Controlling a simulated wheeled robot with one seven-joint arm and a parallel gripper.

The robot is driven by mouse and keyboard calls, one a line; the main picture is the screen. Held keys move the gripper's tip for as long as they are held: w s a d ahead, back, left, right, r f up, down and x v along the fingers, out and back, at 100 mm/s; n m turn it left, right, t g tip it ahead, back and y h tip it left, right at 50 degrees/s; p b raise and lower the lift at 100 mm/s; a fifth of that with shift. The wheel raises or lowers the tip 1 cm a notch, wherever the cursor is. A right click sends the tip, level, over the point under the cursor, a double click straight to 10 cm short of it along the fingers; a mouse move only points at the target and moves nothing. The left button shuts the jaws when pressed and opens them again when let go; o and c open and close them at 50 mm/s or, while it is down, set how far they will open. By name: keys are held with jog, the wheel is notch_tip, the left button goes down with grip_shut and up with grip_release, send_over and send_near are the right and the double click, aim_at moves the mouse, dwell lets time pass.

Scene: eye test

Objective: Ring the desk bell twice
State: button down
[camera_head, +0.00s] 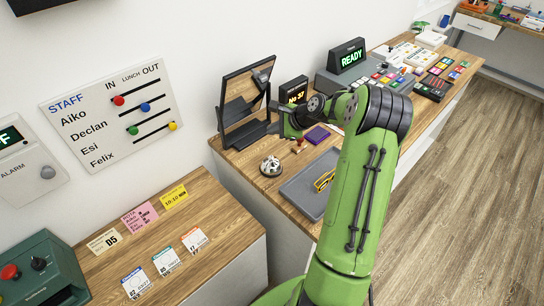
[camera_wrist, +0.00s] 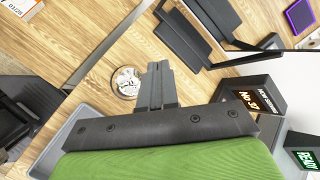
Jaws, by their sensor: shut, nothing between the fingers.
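The desk bell (camera_head: 270,166) is a small silver dome on the wooden counter, near its left end. It also shows in the wrist view (camera_wrist: 126,82), left of the fingers. My gripper (camera_head: 273,105) is in front of the mirror, up and behind the bell in the head view. In the wrist view its dark fingers (camera_wrist: 158,66) are shut together and empty. They appear apart from the bell; their height above the counter is hard to tell.
A tilting mirror (camera_head: 234,132) stands behind the bell. A "No 37" display (camera_head: 300,82), a purple pad (camera_head: 317,135), a stamp (camera_head: 298,147) and a grey tray (camera_head: 300,192) with a yellow item are close by. A lower counter (camera_head: 215,225) holds several cards.

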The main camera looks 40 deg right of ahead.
jog(key=b, duration=0.7)
send_over(273, 159)
notch_tip(273, 159, down, 8)
jog(key=shift+f, duration=0.4)
dwell(1.2)
jog(key=shift+f, duration=0.4)
jog(key=shift+f, duration=0.45)
dwell(0.4)
jog(key=shift+r, duration=0.1)
jog(key=shift+r+p, duration=0.65)
jog(key=shift+r, duration=0.15)
